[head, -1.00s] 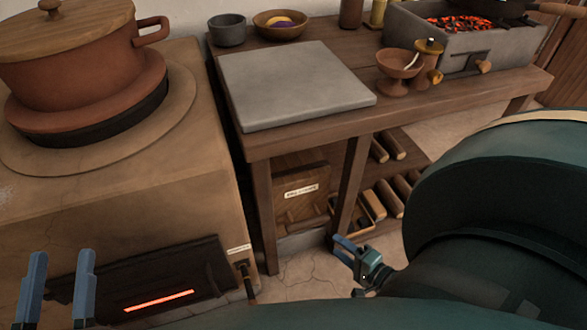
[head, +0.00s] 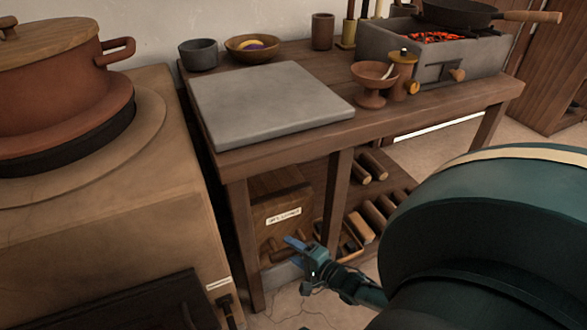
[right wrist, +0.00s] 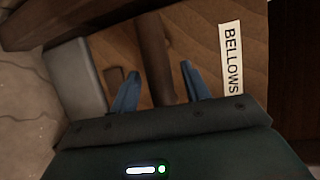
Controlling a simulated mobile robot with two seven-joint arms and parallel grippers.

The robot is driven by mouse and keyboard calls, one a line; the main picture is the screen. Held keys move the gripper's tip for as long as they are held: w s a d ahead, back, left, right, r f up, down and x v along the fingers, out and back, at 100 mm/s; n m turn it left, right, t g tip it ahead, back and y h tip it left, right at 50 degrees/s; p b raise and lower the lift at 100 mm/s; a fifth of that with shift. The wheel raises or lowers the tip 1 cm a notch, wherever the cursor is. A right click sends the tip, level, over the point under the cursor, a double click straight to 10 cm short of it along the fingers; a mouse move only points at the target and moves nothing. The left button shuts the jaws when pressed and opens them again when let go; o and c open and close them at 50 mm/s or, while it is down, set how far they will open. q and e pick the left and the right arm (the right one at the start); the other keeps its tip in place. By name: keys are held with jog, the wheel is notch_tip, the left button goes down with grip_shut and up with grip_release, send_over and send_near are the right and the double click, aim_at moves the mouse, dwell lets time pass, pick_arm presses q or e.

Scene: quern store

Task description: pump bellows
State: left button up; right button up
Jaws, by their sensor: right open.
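The bellows (head: 275,190) is a wooden box with a white label, low under the worktable. In the right wrist view its wooden face (right wrist: 205,40) fills much of the picture, and the label (right wrist: 230,58) reads "BELLOWS". A dark rounded wooden bar (right wrist: 153,40), which looks like its handle, stands out from that face. My right gripper (head: 294,243) is in front of the box. In the right wrist view its blue fingers (right wrist: 158,75) are open, with the bar between them; I see no grip on it. My left gripper is out of view.
The worktable (head: 245,163) carries a grey slab (head: 270,102), bowls and a brazier (head: 430,60) with glowing coals and a pan. Its legs flank the bellows. A stove (head: 120,235) with a large pot (head: 50,90) stands left. Logs (head: 372,165) lie on the lower shelf.

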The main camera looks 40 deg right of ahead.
jog(key=shift+w, duration=0.1)
jog(key=shift+c, duration=0.6)
grip_shut()
